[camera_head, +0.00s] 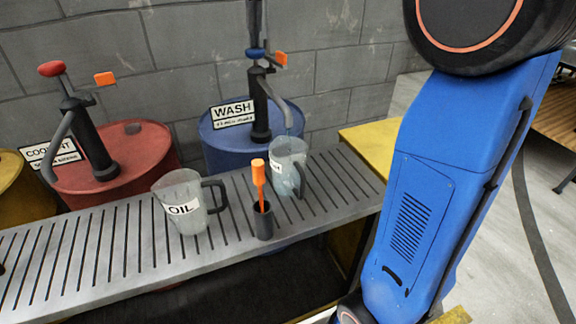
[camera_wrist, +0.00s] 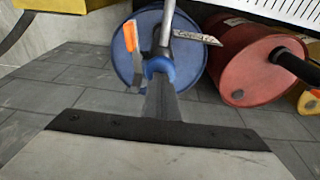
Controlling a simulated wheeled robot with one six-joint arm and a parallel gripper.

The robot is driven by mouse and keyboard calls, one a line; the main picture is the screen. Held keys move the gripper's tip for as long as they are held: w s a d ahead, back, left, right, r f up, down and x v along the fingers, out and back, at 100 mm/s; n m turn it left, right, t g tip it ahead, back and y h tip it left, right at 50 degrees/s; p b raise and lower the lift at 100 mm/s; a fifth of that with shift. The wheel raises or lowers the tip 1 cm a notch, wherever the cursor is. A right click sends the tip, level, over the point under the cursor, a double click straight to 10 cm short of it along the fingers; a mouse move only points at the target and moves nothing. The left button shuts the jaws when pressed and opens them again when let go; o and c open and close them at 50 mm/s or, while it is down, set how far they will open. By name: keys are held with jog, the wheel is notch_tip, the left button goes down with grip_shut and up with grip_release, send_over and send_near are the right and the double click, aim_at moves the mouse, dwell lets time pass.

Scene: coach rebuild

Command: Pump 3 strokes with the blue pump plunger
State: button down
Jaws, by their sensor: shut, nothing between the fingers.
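The blue pump plunger (camera_head: 257,53) is a blue knob on top of the dark WASH pump (camera_head: 260,105), which stands on the blue drum (camera_head: 225,145). The knob also shows in the wrist view (camera_wrist: 159,68). My gripper (camera_head: 255,40) comes down from above, shut and empty, with its tip at the top of the knob. In the wrist view my gripper (camera_wrist: 161,84) overlaps the knob; whether it touches cannot be told. The pump's spout points toward a clear jug (camera_head: 287,168) on the slatted bench (camera_head: 110,250). The jug looks bluish inside.
An orange tag (camera_head: 281,58) sits beside the pump head. A WASH sign (camera_head: 232,114) is on the drum. The red COOLANT drum (camera_head: 140,150) has a red-knobbed pump (camera_head: 52,69). An OIL jug (camera_head: 182,202) and an orange-handled tool (camera_head: 259,178) in a dark holder stand on the bench.

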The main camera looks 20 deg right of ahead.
jog(key=shift+f, duration=0.85)
jog(key=shift+r, duration=3.3)
